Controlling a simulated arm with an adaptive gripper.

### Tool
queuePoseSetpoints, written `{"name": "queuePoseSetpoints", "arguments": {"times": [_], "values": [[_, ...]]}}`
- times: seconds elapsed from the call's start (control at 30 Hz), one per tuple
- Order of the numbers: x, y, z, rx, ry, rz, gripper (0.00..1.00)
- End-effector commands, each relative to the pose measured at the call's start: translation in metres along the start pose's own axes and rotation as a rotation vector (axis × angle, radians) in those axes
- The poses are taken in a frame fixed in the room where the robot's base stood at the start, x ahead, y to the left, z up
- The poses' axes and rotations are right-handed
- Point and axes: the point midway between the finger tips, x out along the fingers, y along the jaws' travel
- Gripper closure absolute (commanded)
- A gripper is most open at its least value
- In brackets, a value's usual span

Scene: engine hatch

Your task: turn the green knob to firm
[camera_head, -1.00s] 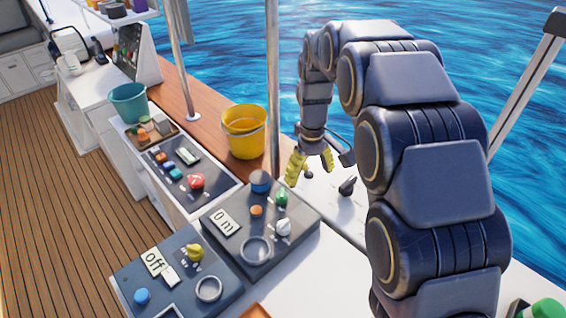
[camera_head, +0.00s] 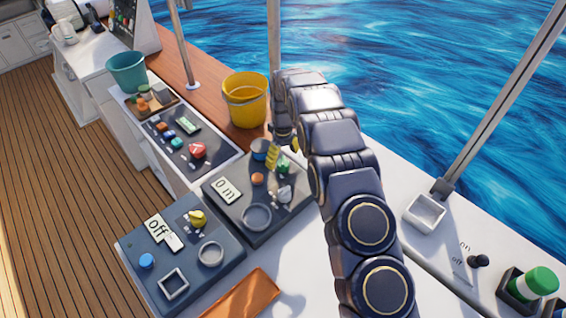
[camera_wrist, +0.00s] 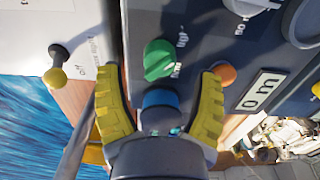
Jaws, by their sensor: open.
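The green knob (camera_head: 284,166) sits on the dark panel (camera_head: 222,222) with the "0 m" display, partly behind my gripper in the head view. In the wrist view the green knob (camera_wrist: 159,59) has a raised grip bar and small white labels beside it, too small to read surely. My gripper (camera_head: 283,152) has yellow fingers and points down at this panel. In the wrist view my gripper (camera_wrist: 160,72) is open and empty, with the green knob between and slightly beyond its fingertips, apparently untouched.
A blue knob (camera_wrist: 160,99) and an orange button (camera_wrist: 227,74) are close to the fingers. A white knob (camera_head: 285,193) is nearby. A yellow bucket (camera_head: 246,100) stands behind the panel.

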Motion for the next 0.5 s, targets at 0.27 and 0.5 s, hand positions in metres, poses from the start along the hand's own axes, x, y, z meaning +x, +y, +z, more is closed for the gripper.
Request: {"name": "queuePoseSetpoints", "arguments": {"times": [0.27,0.5], "values": [[0.029,0.0,0.0,0.0,-0.001,0.0,0.34],[0.029,0.0,0.0,0.0,0.0,0.001,0.46]]}}
